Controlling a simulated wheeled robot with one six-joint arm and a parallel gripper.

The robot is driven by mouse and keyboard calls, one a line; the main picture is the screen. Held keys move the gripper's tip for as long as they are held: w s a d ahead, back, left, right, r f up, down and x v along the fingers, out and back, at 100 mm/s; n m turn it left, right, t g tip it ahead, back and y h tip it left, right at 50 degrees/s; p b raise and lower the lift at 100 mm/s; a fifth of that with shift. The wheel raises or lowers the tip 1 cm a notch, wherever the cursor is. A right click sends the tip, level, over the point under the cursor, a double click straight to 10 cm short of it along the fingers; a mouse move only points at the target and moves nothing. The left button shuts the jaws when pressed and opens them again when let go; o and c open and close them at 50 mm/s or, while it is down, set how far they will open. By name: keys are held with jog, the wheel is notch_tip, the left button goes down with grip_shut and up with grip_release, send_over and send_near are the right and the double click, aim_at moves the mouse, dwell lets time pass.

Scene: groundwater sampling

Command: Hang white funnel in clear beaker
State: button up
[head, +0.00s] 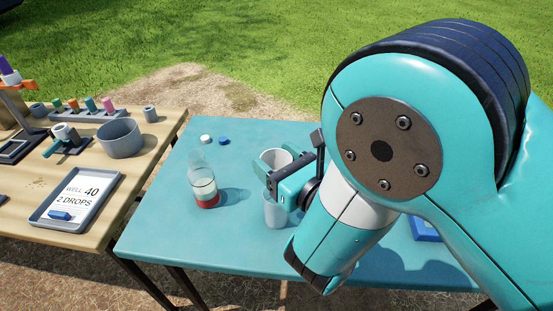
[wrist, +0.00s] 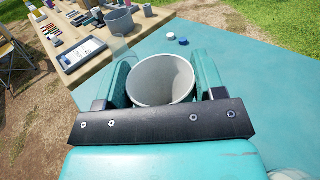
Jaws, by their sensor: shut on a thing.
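The white funnel (head: 274,157) is upright, its wide mouth facing up, between the fingers of my gripper (head: 270,178). In the wrist view the funnel (wrist: 160,80) fills the gap between both teal fingers, and my gripper (wrist: 163,72) is shut on it.
The wooden table (head: 90,228) at left holds a grey pot (head: 120,140) and a sign tray (head: 76,201).

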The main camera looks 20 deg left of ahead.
jog(key=shift+f+b, duration=3.3)
jog(key=shift+f, duration=0.1)
jog(key=o, duration=1)
